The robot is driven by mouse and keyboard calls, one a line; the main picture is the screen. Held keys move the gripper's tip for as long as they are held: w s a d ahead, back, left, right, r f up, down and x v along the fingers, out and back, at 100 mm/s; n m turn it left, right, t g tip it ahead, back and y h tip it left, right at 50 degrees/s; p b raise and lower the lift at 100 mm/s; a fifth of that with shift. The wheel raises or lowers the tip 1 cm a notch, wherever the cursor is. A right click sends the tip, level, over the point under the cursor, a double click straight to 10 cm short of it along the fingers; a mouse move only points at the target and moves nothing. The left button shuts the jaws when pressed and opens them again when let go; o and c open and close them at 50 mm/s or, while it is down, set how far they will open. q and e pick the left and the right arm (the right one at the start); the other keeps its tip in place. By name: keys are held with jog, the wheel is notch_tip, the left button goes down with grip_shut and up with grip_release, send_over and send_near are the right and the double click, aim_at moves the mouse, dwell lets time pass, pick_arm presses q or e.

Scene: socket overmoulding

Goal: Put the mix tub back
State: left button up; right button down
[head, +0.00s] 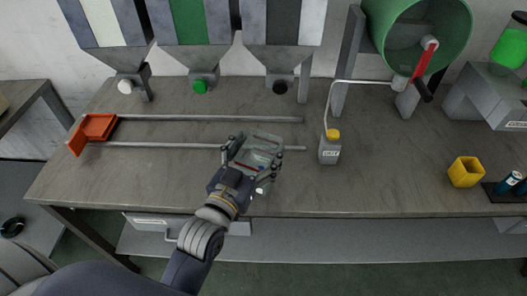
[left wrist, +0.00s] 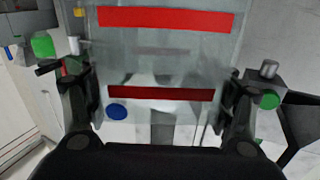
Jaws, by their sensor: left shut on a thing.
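The mix tub (head: 263,141) is a clear, see-through box with red bands, above or on the middle of the bench. My left gripper (head: 254,165) has its fingers on two opposite sides of the tub and is shut on it. In the left wrist view the tub (left wrist: 165,60) fills the middle between the two fingers (left wrist: 165,115), with two red bands and a blue spot showing. It looks empty. I cannot tell whether its base touches the bench. My right gripper is not in view.
Two metal rails (head: 200,118) run along the bench (head: 150,175), with an orange slider (head: 98,127) at their left end. Three hoppers (head: 198,30) hang behind. A yellow cup (head: 465,172) is farther right.

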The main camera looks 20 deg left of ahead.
aim_at(267, 148)
pick_arm(q)
jog(key=shift+w+d+f, duration=0.1)
jog(key=shift+w+d, duration=0.1)
jog(key=shift+w, duration=0.35)
jog(key=shift+w+d, duration=0.2)
jog(key=shift+w, duration=0.35)
jog(key=shift+w+f, duration=0.1)
jog(key=shift+f, duration=1.7)
jog(key=shift+f, duration=0.1)
jog(key=o, duration=2)
jog(key=shift+o, duration=0.2)
jog(key=s, duration=0.3)
jog(key=s+b, duration=0.1)
jog(key=s, duration=0.3)
jog(key=s+a, duration=0.1)
jog(key=s, duration=0.3)
jog(key=shift+a, duration=0.1)
jog(key=shift+s, duration=0.55)
